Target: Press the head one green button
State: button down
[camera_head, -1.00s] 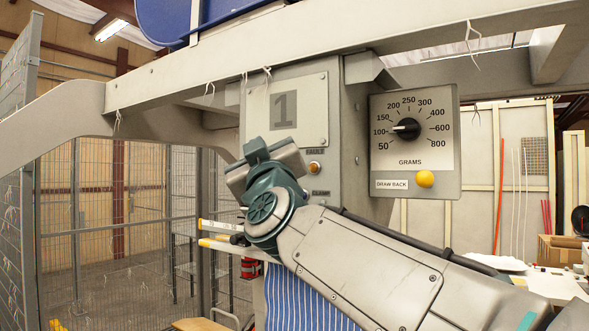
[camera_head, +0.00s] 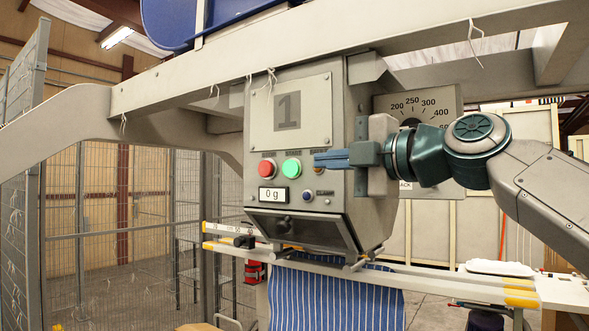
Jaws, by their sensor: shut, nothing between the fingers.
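The head one panel (camera_head: 315,92), marked with a large 1, hangs in the upper middle of the head camera view. Its round green button (camera_head: 291,168) is fully visible, just right of a red button (camera_head: 267,168). My gripper (camera_head: 317,160) is shut and empty, with its fingers pointing left. In the picture the fingertips lie a little right of the green button, apart from it. How far they stand in front of the panel I cannot tell. The fingers hide part of the panel on the right.
A display (camera_head: 272,195) reading 0 g and a small blue button (camera_head: 307,195) sit below. The grams dial plate (camera_head: 440,103) is partly hidden behind my arm. A metal beam (camera_head: 330,45) crosses above. Striped blue fabric (camera_head: 335,295) hangs below.

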aim_at(296, 167)
jog(key=shift+d+f, duration=0.1)
dwell(0.3)
jog(key=p+x, duration=0.2)
jog(key=x, duration=0.1)
jog(key=w+d+p+x, duration=0.1)
jog(key=p+x, duration=0.1)
jog(key=x, duration=0.2)
jog(key=d+p+x, duration=0.1)
jog(key=x, duration=0.2)
jog(key=shift+w+a+p, duration=0.3)
jog(key=shift+w+p, duration=0.1)
jog(key=shift+w, duration=0.25)
jog(key=shift+w+d+f, duration=0.2)
jog(key=shift+w+d, duration=0.05)
jog(key=shift+w, duration=0.25)
jog(key=shift+d, duration=0.1)
